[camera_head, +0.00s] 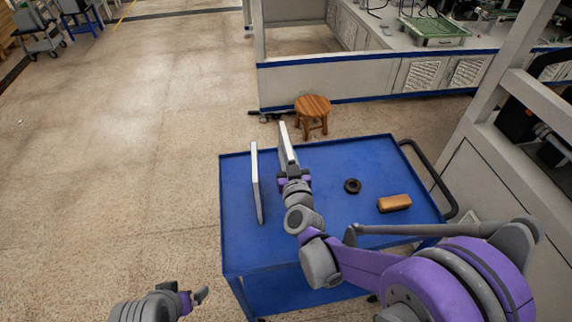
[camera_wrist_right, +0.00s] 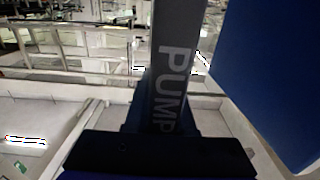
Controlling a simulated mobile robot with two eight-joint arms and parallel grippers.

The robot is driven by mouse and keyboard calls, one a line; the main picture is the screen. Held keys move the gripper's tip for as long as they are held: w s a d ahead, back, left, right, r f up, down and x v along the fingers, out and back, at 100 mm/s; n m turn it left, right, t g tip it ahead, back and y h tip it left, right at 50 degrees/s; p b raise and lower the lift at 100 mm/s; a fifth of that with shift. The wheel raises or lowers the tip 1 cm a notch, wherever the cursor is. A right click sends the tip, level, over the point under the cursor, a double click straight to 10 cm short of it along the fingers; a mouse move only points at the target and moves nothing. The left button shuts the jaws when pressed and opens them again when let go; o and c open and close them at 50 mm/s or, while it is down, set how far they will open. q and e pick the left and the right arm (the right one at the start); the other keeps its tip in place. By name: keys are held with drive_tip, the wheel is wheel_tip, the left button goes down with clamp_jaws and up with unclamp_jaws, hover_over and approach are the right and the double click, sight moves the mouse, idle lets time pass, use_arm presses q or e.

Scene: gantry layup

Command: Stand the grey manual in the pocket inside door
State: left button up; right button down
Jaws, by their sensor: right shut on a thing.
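The grey manual (camera_head: 287,145) is a thin upright slab with a pale edge over the blue cart's far left part. In the right wrist view its dark grey face (camera_wrist_right: 172,62) carries the word PUMP. My right gripper (camera_head: 293,175) is shut on its near end; in the wrist view the gripper (camera_wrist_right: 160,150) is dark at the bottom. I cannot tell whether the manual touches the cart. My left gripper (camera_head: 195,298) is low at the left, apart from the cart, its opening unclear. I cannot make out the door or its pocket.
Another thin upright slab (camera_head: 256,185) stands left on the blue cart (camera_head: 330,160). A black ring (camera_head: 352,186) and an orange-brown block (camera_head: 394,203) lie right. A wooden stool (camera_head: 312,108) stands behind. A grey frame (camera_head: 490,100) rises at right.

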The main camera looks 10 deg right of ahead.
drive_tip(key=shift+w+f, duration=0.1)
drive_tip(key=shift+f, duration=1.9)
drive_tip(key=shift+f, duration=0.1)
drive_tip(key=c, duration=1.2)
unclamp_jaws()
drive_tip(key=shift+f+b, duration=0.1)
drive_tip(key=shift+b, duration=0.25)
drive_tip(key=o, duration=0.4)
drive_tip(key=shift+o, duration=0.2)
